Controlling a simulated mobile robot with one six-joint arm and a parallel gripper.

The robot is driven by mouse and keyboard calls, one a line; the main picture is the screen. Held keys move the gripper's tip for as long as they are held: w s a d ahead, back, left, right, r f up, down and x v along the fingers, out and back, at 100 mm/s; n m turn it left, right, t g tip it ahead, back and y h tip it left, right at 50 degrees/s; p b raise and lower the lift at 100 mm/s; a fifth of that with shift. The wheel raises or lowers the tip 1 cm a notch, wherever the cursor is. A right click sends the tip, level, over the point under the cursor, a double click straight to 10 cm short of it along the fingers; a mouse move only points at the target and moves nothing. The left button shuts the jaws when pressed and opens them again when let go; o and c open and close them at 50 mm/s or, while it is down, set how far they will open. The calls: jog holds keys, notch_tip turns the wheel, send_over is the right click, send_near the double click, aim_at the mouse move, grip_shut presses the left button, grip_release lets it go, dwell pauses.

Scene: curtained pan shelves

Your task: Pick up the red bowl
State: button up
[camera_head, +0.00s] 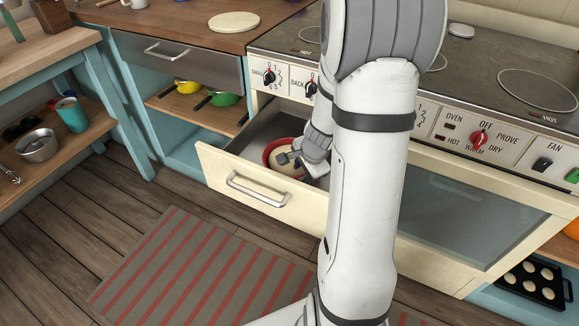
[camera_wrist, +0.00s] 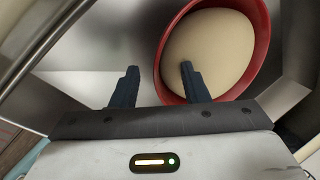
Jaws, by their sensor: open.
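The red bowl (camera_head: 269,150) sits inside the pulled-out cream drawer (camera_head: 270,195) below the stove controls. Its inside is cream-coloured. My arm hides part of the drawer in the head view. My gripper (camera_head: 290,158) is down in the drawer at the bowl. In the wrist view the bowl (camera_wrist: 262,62) is at the upper right. My gripper (camera_wrist: 160,78) is open there, with one finger outside the bowl's left rim and the other over the bowl's inside. The rim runs between the two fingers. I cannot tell whether either finger touches it.
The stove top (camera_head: 490,85) is above the drawer. A blue cabinet (camera_head: 190,150) with yellow and green pans is to the left. A wooden shelf (camera_head: 75,135) with a metal pot is at far left. A striped rug (camera_head: 190,265) covers the floor in front.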

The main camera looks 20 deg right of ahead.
aim_at(303, 173)
jog(key=b+x, duration=0.1)
jog(key=x, duration=0.3)
jog(key=shift+w+d+f+b, duration=0.2)
jog(key=shift+w+b, duration=0.05)
jog(key=shift+b, duration=0.15)
jog(key=shift+r, duration=0.1)
grip_shut()
